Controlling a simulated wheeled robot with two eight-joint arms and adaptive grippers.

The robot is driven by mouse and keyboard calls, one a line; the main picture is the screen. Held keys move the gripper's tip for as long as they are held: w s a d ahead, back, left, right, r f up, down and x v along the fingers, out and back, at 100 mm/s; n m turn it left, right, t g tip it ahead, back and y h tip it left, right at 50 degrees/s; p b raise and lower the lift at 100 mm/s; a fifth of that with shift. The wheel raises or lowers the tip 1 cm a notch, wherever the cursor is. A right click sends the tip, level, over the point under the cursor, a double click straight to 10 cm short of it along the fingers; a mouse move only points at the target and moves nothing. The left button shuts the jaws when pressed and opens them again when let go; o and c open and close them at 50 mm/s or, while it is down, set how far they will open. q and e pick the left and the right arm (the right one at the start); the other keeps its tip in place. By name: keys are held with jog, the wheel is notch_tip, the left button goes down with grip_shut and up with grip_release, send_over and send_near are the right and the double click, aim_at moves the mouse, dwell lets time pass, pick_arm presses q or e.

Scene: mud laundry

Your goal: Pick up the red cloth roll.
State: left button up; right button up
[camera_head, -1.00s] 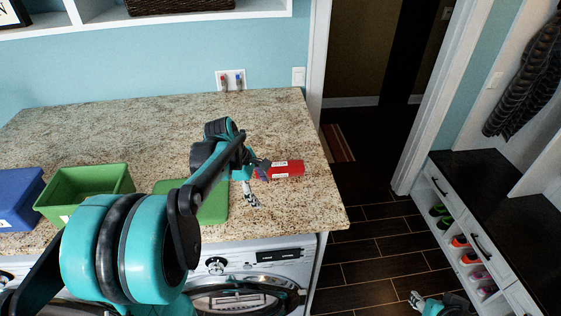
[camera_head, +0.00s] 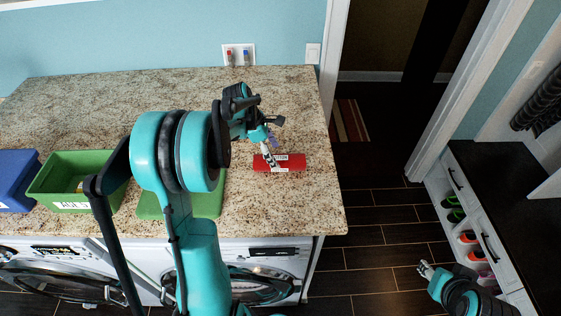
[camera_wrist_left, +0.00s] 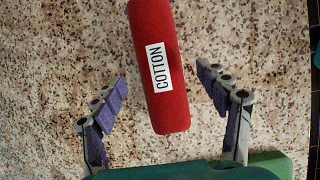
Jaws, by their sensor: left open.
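The red cloth roll (camera_head: 290,163) lies on the granite counter near its right end. In the left wrist view the roll (camera_wrist_left: 172,100) carries a white label reading COTTON, and its near end points toward my gripper. My left gripper (camera_head: 271,156) is at the roll's left end in the head view. In the left wrist view the gripper (camera_wrist_left: 163,90) is open, with one finger on each side of the roll's near end and a gap on both sides. My right gripper (camera_head: 426,269) is over the floor at the lower right, small in view.
A green cutting board (camera_head: 208,206) lies on the counter (camera_head: 325,213), partly behind my left arm. A labelled green bin (camera_head: 52,187) and a blue bin (camera_head: 16,183) stand at the left. Washing machines (camera_head: 255,258) are below. The counter behind the roll is clear.

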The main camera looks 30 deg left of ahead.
aim_at(277, 157)
pick_arm(q)
jog(key=x, duration=0.4)
jog(key=shift+w+f, duration=0.15)
jog(key=shift+f, duration=0.1)
jog(key=shift+c, duration=0.9)
jog(key=c, duration=1.1)
jog(key=shift+c, duration=0.2)
